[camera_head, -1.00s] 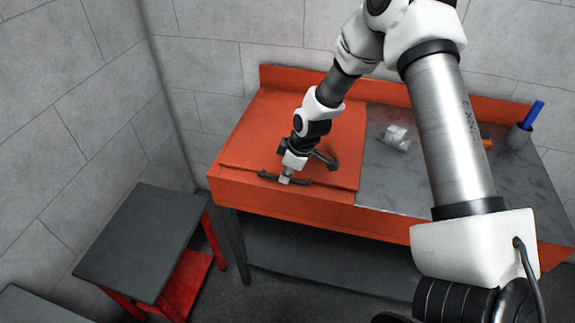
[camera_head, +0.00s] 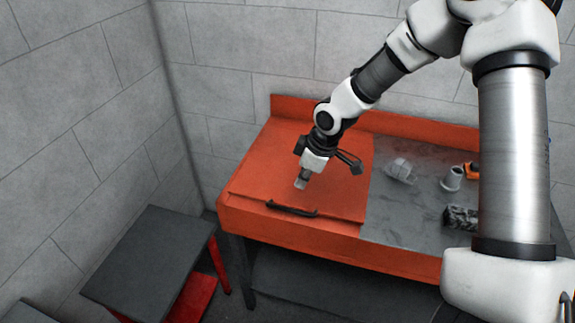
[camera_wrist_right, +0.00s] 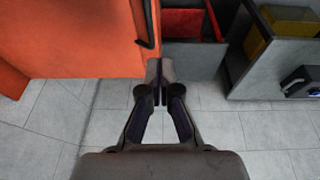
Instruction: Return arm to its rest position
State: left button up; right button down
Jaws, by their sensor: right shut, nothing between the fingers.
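My right arm reaches in from the upper right in the head view. Its right gripper (camera_head: 301,184) is above the orange lid of the workbench, a little behind the black handle (camera_head: 292,209). The gripper is apart from the handle and empty. In the right wrist view the gripper (camera_wrist_right: 160,72) has its fingertips together with nothing between them. The black handle (camera_wrist_right: 146,25) shows just left of the fingertips there. My left gripper is not in view.
The orange workbench (camera_head: 290,252) has a grey top at right. On it are a clear object (camera_head: 400,170), a grey cup (camera_head: 452,179), an orange item (camera_head: 472,171) and a dark patterned block (camera_head: 461,217). A grey-topped red stand (camera_head: 150,262) is at left.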

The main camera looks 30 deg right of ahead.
jog(key=shift+s+r, duration=0.1)
jog(key=shift+r, duration=0.05)
jog(key=s+a+f+g+b, duration=0.25)
jog(key=s+f, duration=0.35)
jog(key=f, duration=0.4)
jog(key=s+a+f+g+b, duration=0.1)
jog(key=s+f+g, duration=0.2)
jog(key=s+f, duration=0.5)
jog(key=s+a+f+m+b, duration=0.1)
jog(key=s+a+f+m, duration=0.15)
jog(key=s+f, duration=0.45)
jog(key=s+a+f+m+b, duration=0.2)
jog(key=s+a+f, duration=0.2)
jog(key=s+f, duration=0.3)
jog(key=w+m, duration=0.1)
jog(key=w+r+m+t+h, duration=0.1)
jog(key=d+m+t, duration=0.1)
jog(key=m, duration=0.1)
jog(key=shift+w+r+t+h+p, duration=0.25)
jog(key=shift+w+r+h+p, duration=0.05)
jog(key=shift+w+h+p, duration=0.1)
